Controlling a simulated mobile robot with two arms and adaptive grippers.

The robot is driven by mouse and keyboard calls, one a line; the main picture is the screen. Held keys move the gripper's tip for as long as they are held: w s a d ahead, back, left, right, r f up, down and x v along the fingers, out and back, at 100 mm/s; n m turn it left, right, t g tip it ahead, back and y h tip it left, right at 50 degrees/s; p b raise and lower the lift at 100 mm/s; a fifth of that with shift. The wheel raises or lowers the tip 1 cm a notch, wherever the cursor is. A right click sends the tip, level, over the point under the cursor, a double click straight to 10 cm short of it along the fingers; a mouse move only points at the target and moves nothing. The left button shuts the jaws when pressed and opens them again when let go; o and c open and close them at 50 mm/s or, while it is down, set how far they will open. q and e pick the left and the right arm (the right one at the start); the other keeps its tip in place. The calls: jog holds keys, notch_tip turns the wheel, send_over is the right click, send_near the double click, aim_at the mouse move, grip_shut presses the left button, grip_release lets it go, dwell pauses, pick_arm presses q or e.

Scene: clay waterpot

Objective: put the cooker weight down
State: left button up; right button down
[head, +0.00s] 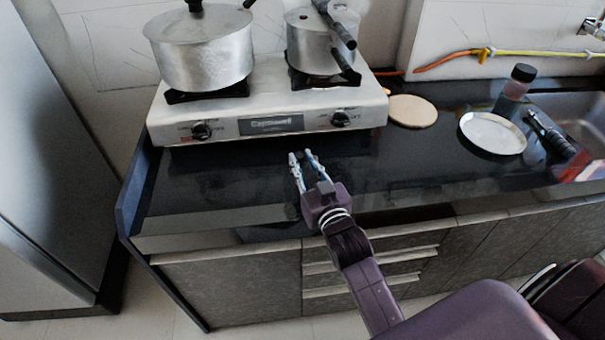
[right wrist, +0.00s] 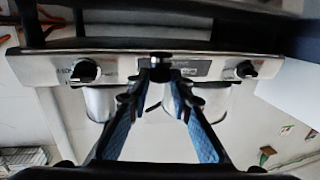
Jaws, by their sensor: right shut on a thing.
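My right gripper (head: 300,155) reaches over the black counter, just in front of the gas stove. In the right wrist view its blue-padded fingers (right wrist: 160,78) are closed at the tips on a small dark cylinder, which looks like the cooker weight (right wrist: 161,59). The metal pressure cooker (head: 310,45) with a black handle stands on the stove's right burner. My left gripper is not in view.
The gas stove (head: 228,128) stands behind the gripper with a large lidded pot (head: 205,55) on its left burner. To the right are a round wooden board (head: 412,111), a metal plate (head: 492,134) and a dark-capped jar (head: 515,88). The counter (head: 220,180) left of the gripper is clear.

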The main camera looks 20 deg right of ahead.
jog(key=shift+f, duration=2)
jog(key=shift+f+b, duration=0.15)
jog(key=shift+b, duration=0.15)
jog(key=c, duration=1.7)
grip_release()
jog(key=shift+c, duration=0.2)
